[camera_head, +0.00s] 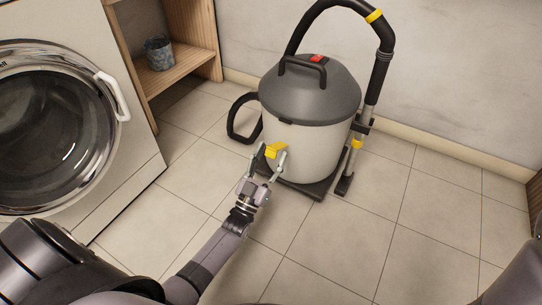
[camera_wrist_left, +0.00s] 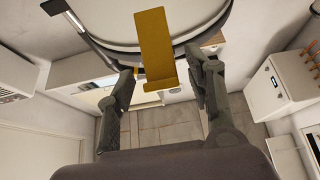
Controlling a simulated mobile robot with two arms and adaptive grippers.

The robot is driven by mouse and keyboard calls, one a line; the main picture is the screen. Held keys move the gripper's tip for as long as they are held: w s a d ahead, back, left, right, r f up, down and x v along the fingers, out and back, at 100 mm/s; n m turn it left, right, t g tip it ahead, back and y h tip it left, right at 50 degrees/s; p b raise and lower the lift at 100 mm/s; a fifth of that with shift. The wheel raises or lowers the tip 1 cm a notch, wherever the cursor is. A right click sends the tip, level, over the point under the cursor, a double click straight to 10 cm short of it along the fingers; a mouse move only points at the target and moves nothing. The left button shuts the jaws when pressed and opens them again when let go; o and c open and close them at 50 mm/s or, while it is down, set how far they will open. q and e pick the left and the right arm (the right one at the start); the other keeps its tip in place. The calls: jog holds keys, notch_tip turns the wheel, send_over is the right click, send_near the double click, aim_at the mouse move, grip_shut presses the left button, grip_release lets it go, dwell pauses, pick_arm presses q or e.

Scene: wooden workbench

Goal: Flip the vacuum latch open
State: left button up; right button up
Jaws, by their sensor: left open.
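The vacuum (camera_head: 308,140) stands upright on the tiled floor, with a dark grey lid (camera_head: 310,90) on a pale drum. A yellow latch (camera_head: 275,150) sits on the drum's front left side, below the lid. My left gripper (camera_head: 270,160) is at the latch, with its fingers open on either side of it. In the left wrist view the latch (camera_wrist_left: 154,45) hangs between the two spread fingertips (camera_wrist_left: 165,88), with a small lip at its lower end. A gap shows on each side, and contact cannot be made out. My right gripper is not in view.
A washing machine (camera_head: 75,110) stands at the left, beside a wooden shelf (camera_head: 180,70) holding a small grey bucket (camera_head: 159,53). The vacuum's hose and upright tube (camera_head: 375,80) are at its right. The floor (camera_head: 430,220) at the right is clear.

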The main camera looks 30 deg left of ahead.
pick_arm(q)
jog(key=shift+r, duration=0.1)
notch_tip(320, 180, up, 10)
jog(key=shift+f, duration=0.1)
dwell(0.3)
